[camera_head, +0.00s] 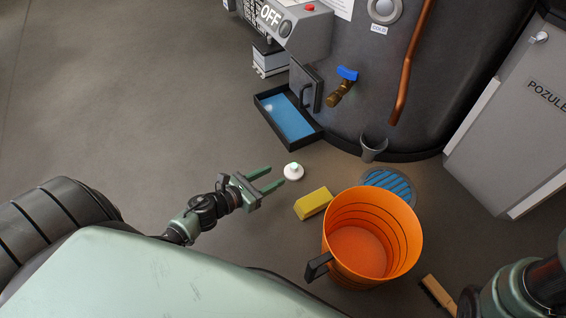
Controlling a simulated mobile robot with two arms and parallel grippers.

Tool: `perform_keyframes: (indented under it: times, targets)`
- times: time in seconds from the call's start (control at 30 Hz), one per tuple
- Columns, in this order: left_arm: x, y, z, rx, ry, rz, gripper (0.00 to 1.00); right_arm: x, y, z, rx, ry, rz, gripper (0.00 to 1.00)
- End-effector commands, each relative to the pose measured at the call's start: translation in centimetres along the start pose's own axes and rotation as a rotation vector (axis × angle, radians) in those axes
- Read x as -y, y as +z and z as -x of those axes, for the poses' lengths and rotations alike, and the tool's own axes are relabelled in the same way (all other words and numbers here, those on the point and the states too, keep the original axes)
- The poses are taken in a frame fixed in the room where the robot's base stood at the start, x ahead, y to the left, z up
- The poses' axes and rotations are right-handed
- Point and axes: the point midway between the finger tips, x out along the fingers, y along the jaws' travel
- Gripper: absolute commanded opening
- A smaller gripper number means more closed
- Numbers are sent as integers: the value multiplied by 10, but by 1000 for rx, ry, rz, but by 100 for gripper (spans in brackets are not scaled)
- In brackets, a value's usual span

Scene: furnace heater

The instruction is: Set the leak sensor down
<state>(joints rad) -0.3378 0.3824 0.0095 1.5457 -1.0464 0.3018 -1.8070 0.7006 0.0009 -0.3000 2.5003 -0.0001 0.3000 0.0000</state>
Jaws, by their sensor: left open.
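The leak sensor (293,171) looks like a small white round puck with a greenish top. It rests on the grey floor near the front of the dark heater tank. My left gripper (274,179) is open, with two green fingers pointing right toward the sensor. The sensor appears just off the fingertips; I cannot tell whether they touch it. My right arm shows at the lower right corner, but its gripper is out of view.
An orange bucket (340,222) and a yellow sponge (314,203) stand right of my left gripper. A black tray with blue liquid (288,118) lies beyond. A floor drain (378,180), brass valve (341,93) and brush (438,295) are near. The left floor is clear.

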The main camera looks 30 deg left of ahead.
Motion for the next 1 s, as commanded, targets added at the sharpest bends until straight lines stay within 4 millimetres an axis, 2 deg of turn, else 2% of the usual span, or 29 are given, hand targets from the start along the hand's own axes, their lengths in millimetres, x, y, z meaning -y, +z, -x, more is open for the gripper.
perform_keyframes:
  times: [0.1, 0.23, 0.83, 0.93, 1.0]
  targets:
    - [1, 2, 19, -1, 0, 1, 44, -2, 3, -8, 0, 0, 0, 40]
    - [0, 1, 29, 0, 1, 1, 44, -2, 4, -10, 0, 0, 0, 40]
    - [0, 1, 31, 2, 0, 1, 44, -3, 5, -9, 3, 4, -1, 40]
    - [7, 14, 31, 21, -15, 40, 44, -4, 9, -10, 14, 9, -3, 40]
    - [19, 36, 30, 55, -42, 113, 44, -6, 16, -11, 30, 13, -4, 40]
